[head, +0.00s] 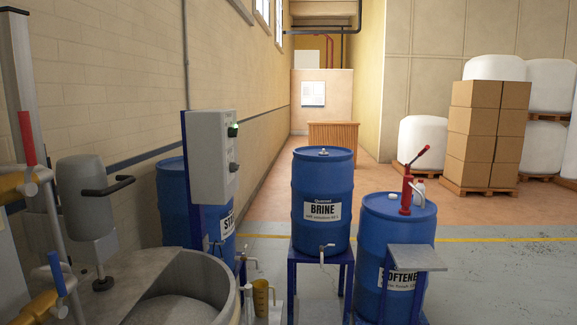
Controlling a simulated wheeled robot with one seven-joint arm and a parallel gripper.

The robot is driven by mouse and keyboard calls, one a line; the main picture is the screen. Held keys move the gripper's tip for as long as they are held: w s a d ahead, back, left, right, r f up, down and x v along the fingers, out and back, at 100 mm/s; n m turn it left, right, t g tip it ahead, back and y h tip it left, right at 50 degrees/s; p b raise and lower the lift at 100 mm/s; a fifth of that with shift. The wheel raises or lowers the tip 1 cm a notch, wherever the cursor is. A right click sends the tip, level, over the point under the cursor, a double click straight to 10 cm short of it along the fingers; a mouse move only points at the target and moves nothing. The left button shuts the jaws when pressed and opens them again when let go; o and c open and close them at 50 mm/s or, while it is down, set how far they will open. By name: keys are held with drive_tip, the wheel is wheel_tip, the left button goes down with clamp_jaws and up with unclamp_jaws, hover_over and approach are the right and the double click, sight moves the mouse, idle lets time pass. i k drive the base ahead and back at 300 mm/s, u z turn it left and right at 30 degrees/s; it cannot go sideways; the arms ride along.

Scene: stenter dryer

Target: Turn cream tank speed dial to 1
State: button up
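A pale grey control box (209,160) stands on a blue post at the left centre, turned so its front faces right and shows almost edge-on. A black knob (233,167) sticks out low on that front, below a green-lit button (233,130). It may be the speed dial, but its label, scale and setting cannot be read. A round metal tank (180,310) with pale contents lies below the box, cut off by the bottom edge. I cannot tell whether it is the cream tank. My gripper is not in view.
A grey mixer head with black handles (88,195) and yellow pipework (22,183) stand at the left. Blue drums marked brine (322,180) and softener (395,225) stand right of the box. A yellow jug (262,296) sits beside the tank.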

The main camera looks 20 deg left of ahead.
sight(233, 167)
drive_tip(key=u, duration=0.15)
drive_tip(key=i, duration=1.55)
drive_tip(key=u, duration=0.65)
drive_tip(key=i, duration=1)
drive_tip(key=u, duration=0.3)
